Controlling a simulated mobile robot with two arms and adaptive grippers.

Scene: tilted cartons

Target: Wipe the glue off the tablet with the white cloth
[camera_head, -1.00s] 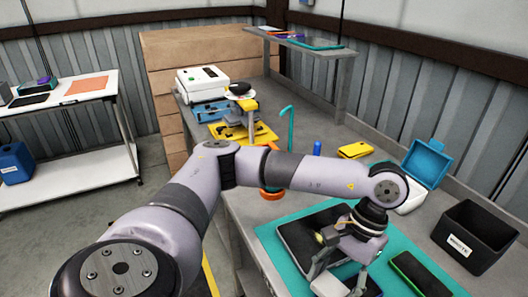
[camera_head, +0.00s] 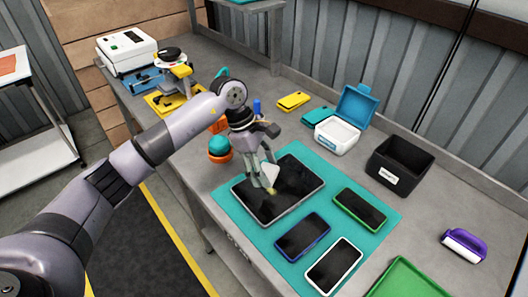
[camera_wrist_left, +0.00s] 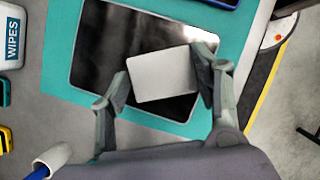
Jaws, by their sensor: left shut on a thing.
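The black tablet (camera_head: 300,180) lies on the teal mat (camera_head: 385,222). My left gripper (camera_head: 264,182) is shut on the white cloth (camera_head: 270,175) over the tablet's left part. The wrist view shows the cloth (camera_wrist_left: 163,74) between the two fingers (camera_wrist_left: 166,82), as a flat white rectangle over the tablet (camera_wrist_left: 98,50). Whether the cloth touches the screen I cannot tell. A small yellowish patch (camera_head: 272,191), perhaps the glue, shows just below the cloth in the head view. The wrist view shows no clear glue; the cloth hides part of the screen. My right gripper is not in view.
Blue-, white- and green-edged phones (camera_head: 302,235) lie on the mat's near and right parts. Behind are an open wipes box (camera_head: 338,135) and a black bin (camera_head: 400,166). A green tray (camera_head: 408,280) and a purple-handled tool (camera_head: 464,246) are at right. Orange and teal items (camera_head: 219,150) stand left.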

